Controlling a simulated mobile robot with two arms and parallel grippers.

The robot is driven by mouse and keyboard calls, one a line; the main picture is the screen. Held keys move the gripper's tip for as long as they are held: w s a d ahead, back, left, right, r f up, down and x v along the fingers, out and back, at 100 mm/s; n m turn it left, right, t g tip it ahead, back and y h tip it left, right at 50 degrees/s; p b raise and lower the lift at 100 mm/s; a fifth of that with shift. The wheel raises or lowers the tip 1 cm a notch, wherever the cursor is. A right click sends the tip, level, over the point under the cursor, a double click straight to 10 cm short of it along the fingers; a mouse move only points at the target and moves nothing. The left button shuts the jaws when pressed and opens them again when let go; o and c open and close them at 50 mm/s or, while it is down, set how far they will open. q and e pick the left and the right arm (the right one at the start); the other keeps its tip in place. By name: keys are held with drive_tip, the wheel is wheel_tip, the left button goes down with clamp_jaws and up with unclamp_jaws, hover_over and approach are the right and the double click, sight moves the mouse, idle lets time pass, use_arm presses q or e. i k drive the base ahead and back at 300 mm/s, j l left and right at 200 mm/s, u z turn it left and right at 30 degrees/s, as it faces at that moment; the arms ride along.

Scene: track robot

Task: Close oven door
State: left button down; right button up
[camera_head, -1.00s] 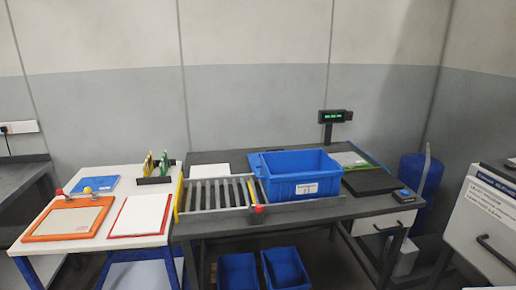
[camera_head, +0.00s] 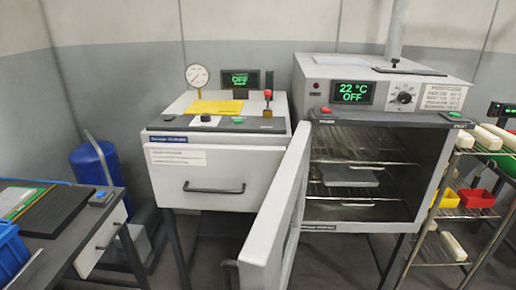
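The oven (camera_head: 375,66) stands right of centre in the head view, with a display reading 22 °C OFF. Its door (camera_head: 277,215) is open, swung out toward me on its left side, seen nearly edge-on. A dark handle (camera_head: 230,272) shows low at the door's left side. The oven's inside shows wire racks, and a grey flat piece (camera_head: 348,176) lies on one of them. Neither of my grippers is in view.
Left of the oven stands a white machine (camera_head: 210,172) with a front handle, a gauge and an OFF display. A wire shelf (camera_head: 440,243) with red and yellow bins is at right. A blue tank (camera_head: 97,165) and dark table (camera_head: 55,230) are at left.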

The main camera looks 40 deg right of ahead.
sight(273, 237)
drive_tip(key=i+j+z, duration=0.1)
drive_tip(key=z, duration=0.35)
drive_tip(key=i+j+z, duration=0.2)
drive_tip(key=z, duration=0.25)
drive_tip(key=i+j+z, duration=0.2)
drive_tip(key=z, duration=0.25)
drive_tip(key=i+j+z, duration=0.1)
drive_tip(key=j+z, duration=0.35)
drive_tip(key=i+j+z, duration=0.1)
drive_tip(key=z, duration=0.35)
